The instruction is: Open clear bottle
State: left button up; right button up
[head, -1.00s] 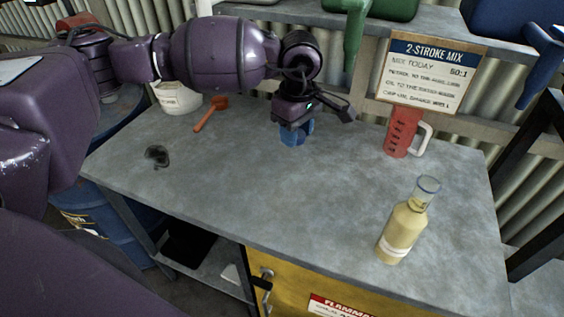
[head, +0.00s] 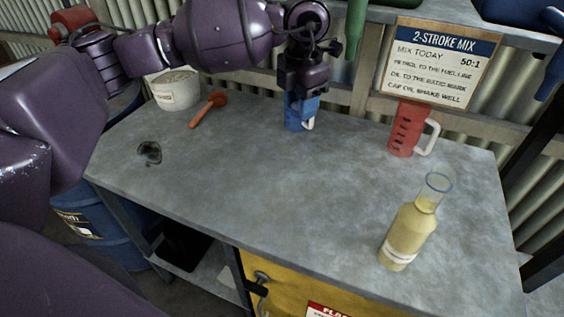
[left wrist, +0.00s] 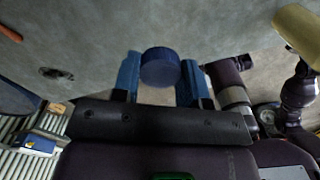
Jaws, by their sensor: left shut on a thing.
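The bottle (head: 408,236) stands upright at the front right of the bench. It has pale yellow contents, a whitish band low down and a clear upper neck with a bluish rim. My right gripper is not clearly seen.
A red jug (head: 404,130) with a white handle stands at the back right, below a sign board (head: 435,65). A white tub (head: 178,95) and an orange-red tool (head: 207,108) are at the back left. The bench (head: 280,190) middle is clear.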

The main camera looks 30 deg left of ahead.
pick_arm(q)
jog(key=n, duration=0.2)
jog(key=w+n+b, duration=0.1)
jog(key=n, duration=0.1)
jog(key=shift+a, duration=0.1)
jog(key=n, duration=0.3)
jog(key=shift+w+r+b, duration=0.2)
jog(key=shift+w+b, duration=0.05)
jog(key=shift+b, duration=0.05)
jog(key=b, duration=0.1)
send_over(298, 174)
jog(key=shift+n, duration=0.3)
notch_tip(298, 174, down, 14)
jog(key=shift+f, duration=0.15)
notch_tip(298, 174, down, 6)
jog(key=shift+r+b, duration=0.15)
jog(key=shift+b, duration=0.4)
jog(key=shift+r, duration=0.1)
jog(key=o, duration=1)
jog(key=shift+f, duration=0.2)
